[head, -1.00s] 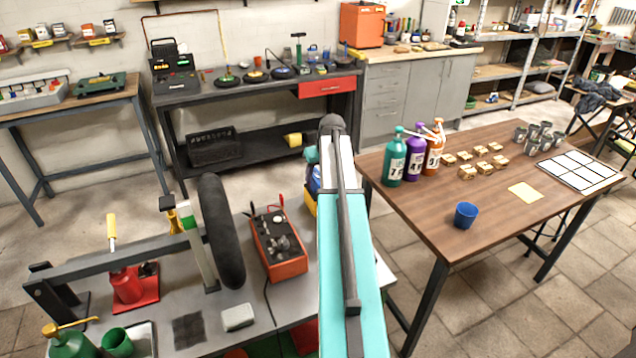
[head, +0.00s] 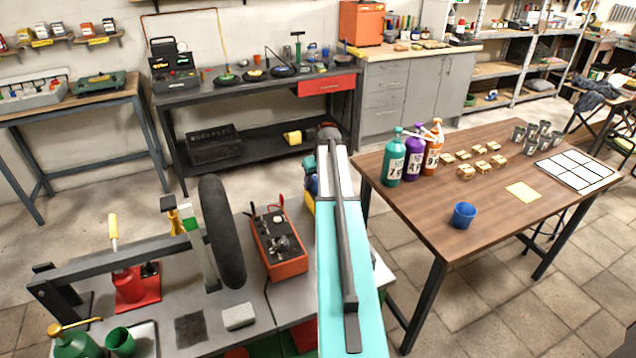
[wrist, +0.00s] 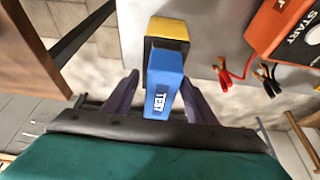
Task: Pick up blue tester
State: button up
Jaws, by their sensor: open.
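The blue tester (wrist: 165,82), marked TEST, shows in the middle of the wrist view. Its far end meets a yellow part (wrist: 168,30) with a dark face; I cannot tell whether that part is a holder or belongs to it. My gripper (wrist: 160,80) is open, with one dark finger on each side of the tester. A gap shows at the left finger; the right finger is very close, and contact is unclear. In the head view my arm hides most of the tester; a little blue (head: 312,185) and yellow (head: 309,206) show left of it.
A red-orange START unit (head: 279,245) with clamps stands left of my arm on the grey bench (head: 258,318). A black tire (head: 221,232) stands further left. The wooden table (head: 415,215) with bottles (head: 392,160) and a blue cup (head: 463,215) is to the right.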

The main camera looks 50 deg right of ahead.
grip_shut()
jog(key=shift+r, duration=0.1)
dwell(0.3)
jog(key=shift+r+b, duration=0.5)
jog(key=shift+r, duration=0.5)
jog(key=shift+s+d+r+b, duration=0.25)
jog(key=shift+s+r+b, duration=0.15)
jog(key=shift+s+r, duration=0.2)
jog(key=s+d+r+b, duration=0.1)
jog(key=s+d, duration=0.2)
jog(key=s, duration=0.3)
jog(key=s+d+b, duration=0.2)
jog(key=s+d, duration=0.1)
jog(key=s, duration=0.4)
jog(key=shift+s+r, duration=0.2)
jog(key=shift+r, duration=0.15)
jog(key=shift+r, duration=0.1)
